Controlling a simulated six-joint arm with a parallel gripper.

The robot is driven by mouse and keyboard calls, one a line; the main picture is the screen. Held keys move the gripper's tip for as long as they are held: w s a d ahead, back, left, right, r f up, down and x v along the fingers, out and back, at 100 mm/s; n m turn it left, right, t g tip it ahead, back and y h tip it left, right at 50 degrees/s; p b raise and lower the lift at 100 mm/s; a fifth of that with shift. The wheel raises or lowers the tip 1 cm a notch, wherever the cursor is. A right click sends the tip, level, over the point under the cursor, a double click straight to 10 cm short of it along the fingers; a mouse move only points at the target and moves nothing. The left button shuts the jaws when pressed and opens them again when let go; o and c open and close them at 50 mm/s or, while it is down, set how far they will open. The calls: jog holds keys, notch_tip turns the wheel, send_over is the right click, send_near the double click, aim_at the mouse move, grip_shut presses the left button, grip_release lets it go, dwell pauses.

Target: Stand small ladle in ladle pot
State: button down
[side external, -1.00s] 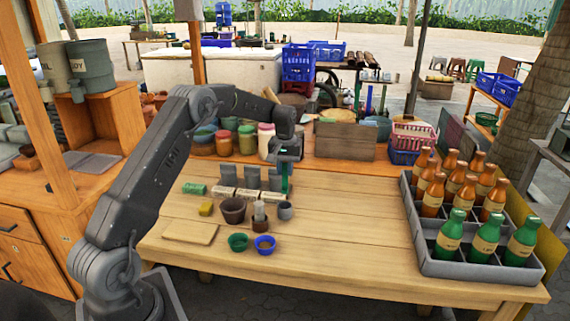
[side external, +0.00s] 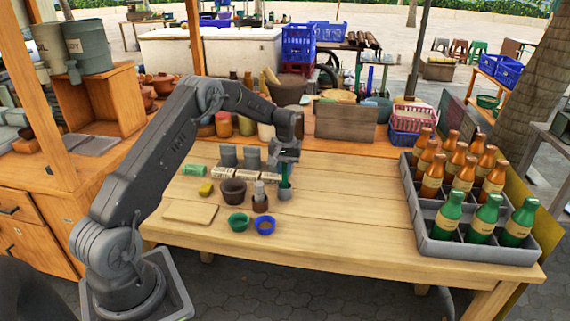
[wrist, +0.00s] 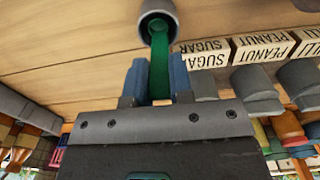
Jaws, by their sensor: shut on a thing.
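The small ladle has a green handle (side external: 285,177), held upright below my gripper (side external: 285,162). My gripper is shut on the handle, which also shows between the fingers in the wrist view (wrist: 159,62). A small grey pot (side external: 285,194) stands on the table directly under the ladle. In the wrist view the ladle's far end reaches into the mouth of this grey pot (wrist: 144,26). Its tip is hidden inside, and I cannot tell whether it touches the bottom.
Just left of the grey pot stands a brown mortar (side external: 261,206) with a pale pestle. A larger brown bowl (side external: 233,192), a green bowl (side external: 238,222) and a blue bowl (side external: 265,225) stand nearby. Labelled blocks (wrist: 263,47) lie behind. The table's right half is clear up to the bottle crate (side external: 470,248).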

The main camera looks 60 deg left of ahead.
jog(key=shift+f, duration=0.15)
jog(key=c, duration=0.9)
grip_release()
jog(key=shift+c, duration=0.2)
notch_tip(320, 180, up, 14)
jog(key=shift+d, duration=0.15)
